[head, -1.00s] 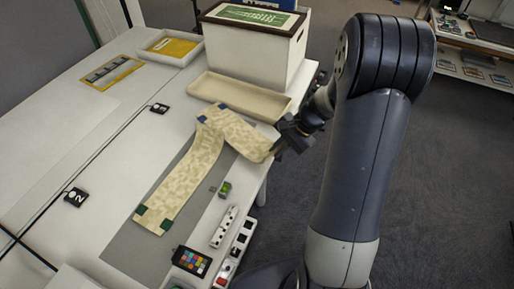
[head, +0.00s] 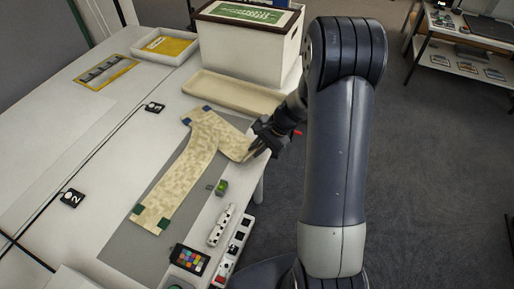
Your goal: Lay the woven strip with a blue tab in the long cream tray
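The woven strip (head: 178,178) is cream and patterned, lying on a grey mat. Its near end has dark green corners, and blue patches (head: 206,108) mark its far end. From the far end a woven length (head: 228,141) runs right to my gripper (head: 250,153); I cannot tell whether it is a fold of the same strip or a second piece. My gripper's fingertips meet its right end and appear shut on it, though the fingers are small and dark. The long cream tray (head: 235,91) lies beyond the strip and looks empty.
A white box with a framed green label (head: 250,40) stands behind the tray, and a shallow tray with a yellow sheet (head: 166,45) is to its left. A green block (head: 221,188), a spotted bar (head: 221,225) and a colour chart (head: 189,260) lie near the table's right edge.

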